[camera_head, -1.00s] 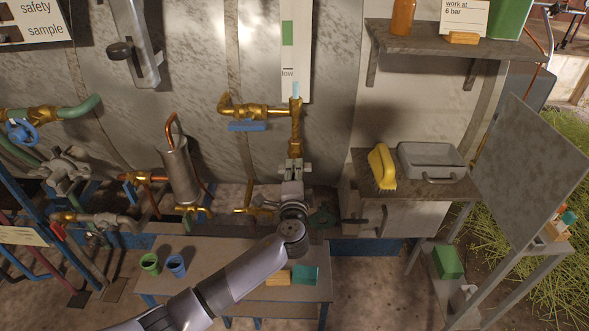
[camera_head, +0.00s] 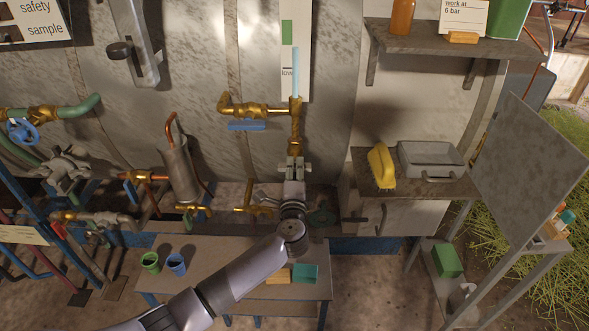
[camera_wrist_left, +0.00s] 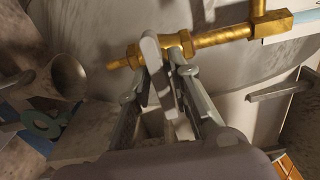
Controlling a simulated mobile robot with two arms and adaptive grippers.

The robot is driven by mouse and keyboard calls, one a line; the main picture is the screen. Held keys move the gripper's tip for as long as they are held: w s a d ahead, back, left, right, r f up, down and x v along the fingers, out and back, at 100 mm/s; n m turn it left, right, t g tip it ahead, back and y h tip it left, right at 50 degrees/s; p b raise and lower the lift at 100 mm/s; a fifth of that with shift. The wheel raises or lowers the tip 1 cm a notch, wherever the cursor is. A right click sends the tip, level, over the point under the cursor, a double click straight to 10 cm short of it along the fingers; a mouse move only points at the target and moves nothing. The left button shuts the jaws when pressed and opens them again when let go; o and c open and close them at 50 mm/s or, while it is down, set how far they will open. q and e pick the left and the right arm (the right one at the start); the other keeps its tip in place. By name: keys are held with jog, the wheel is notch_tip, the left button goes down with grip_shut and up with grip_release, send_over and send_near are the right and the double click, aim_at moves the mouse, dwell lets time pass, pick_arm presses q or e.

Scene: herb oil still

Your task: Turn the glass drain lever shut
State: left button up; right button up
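The sight glass (camera_head: 296,72) shows a pale blue column that rises beside the white gauge board. Below it, brass pipework (camera_head: 295,132) runs down to my left gripper (camera_head: 294,166). Whether the fingers press on the lever cannot be seen. My right gripper is not in view.
A blue-handled valve (camera_head: 247,126) sits just left of the glass. A low table (camera_head: 215,262) with small cups stands below my arm. A shelf with a yellow brush (camera_head: 381,166) and a grey tray (camera_head: 432,160) is to the right.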

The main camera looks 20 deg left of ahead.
pick_arm(q)
jog(key=shift+o, duration=0.9)
jog(key=v, duration=1.2)
jog(key=shift+c, duration=0.2)
dwell(0.4)
